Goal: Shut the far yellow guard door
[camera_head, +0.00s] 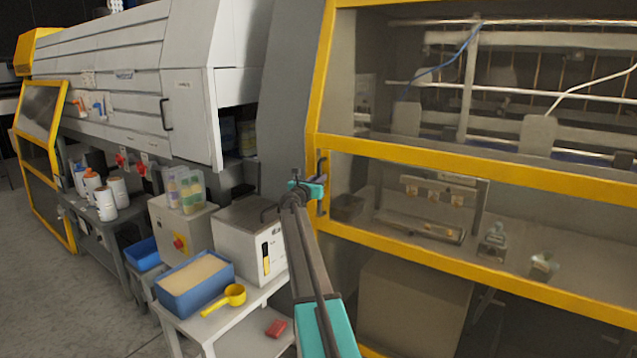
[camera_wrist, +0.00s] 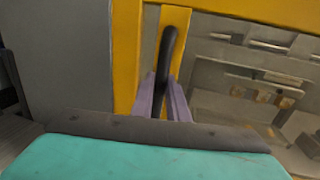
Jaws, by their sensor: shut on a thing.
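A large yellow-framed guard door (camera_head: 420,160) with clear panels fills the right of the head view. Its dark upright bar handle (camera_wrist: 169,48) stands on a yellow post in the wrist view, near the door's left edge. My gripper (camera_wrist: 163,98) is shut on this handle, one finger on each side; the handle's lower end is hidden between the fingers. In the head view my gripper (camera_head: 321,187) is at the door's left edge, small and partly hidden by my arm. I cannot tell whether this door is fully flush with its frame. Another yellow-framed door (camera_head: 62,105) stands angled out at far left.
A white side table (camera_head: 215,325) left of my arm holds a blue bin (camera_head: 170,302), a yellow scoop (camera_head: 232,297) and a white box (camera_head: 238,230). A grey control box (camera_head: 165,225) and bottles stand behind. Open floor (camera_head: 60,300) lies at lower left.

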